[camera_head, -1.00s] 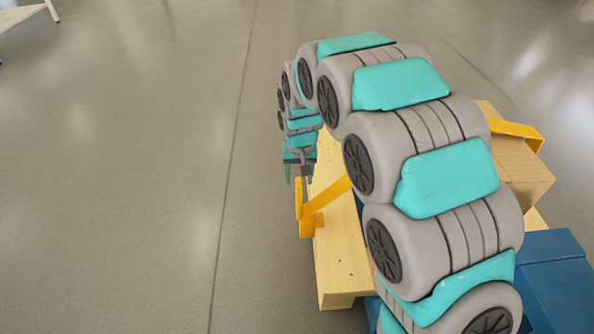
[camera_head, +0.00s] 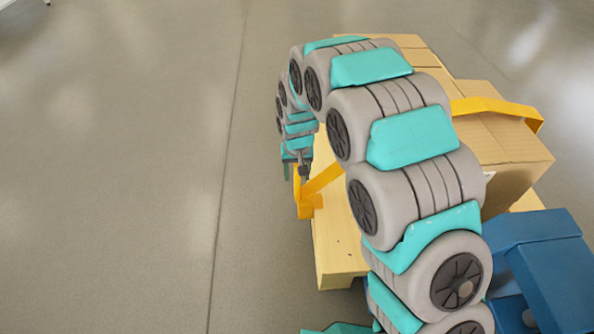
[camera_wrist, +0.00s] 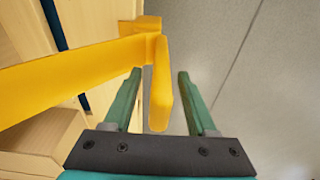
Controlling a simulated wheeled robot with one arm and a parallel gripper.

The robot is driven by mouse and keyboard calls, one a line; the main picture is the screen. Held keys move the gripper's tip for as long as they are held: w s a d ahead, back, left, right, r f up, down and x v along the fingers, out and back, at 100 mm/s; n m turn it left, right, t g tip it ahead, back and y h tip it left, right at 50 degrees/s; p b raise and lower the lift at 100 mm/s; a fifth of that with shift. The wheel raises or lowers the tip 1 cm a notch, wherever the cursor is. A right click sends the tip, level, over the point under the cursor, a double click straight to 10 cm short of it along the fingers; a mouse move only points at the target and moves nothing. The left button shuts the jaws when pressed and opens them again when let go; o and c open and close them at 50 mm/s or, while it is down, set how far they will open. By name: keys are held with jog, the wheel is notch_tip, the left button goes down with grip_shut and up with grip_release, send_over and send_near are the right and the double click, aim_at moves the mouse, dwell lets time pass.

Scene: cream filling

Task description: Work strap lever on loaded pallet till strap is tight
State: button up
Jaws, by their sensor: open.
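The yellow strap (camera_head: 325,178) runs down over the light wooden pallet (camera_head: 340,240) to its left edge; it also crosses the wrist view (camera_wrist: 70,80). The yellow lever (camera_wrist: 160,85) stands out from a yellow block at the pallet's edge in the wrist view, and shows small in the head view (camera_head: 299,190). My gripper (camera_wrist: 162,75) is open, with its two green fingers on either side of the lever. The lever lies nearer the left finger; I cannot tell whether they touch. In the head view my gripper (camera_head: 295,172) is small and partly hidden.
Cardboard boxes (camera_head: 505,150) sit on the pallet, with the strap over them. My arm hides much of the load. Blue block-shaped parts (camera_head: 545,260) are at the lower right. The grey floor (camera_head: 110,180) to the left is clear.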

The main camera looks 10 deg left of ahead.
grip_shut()
dwell(0.6)
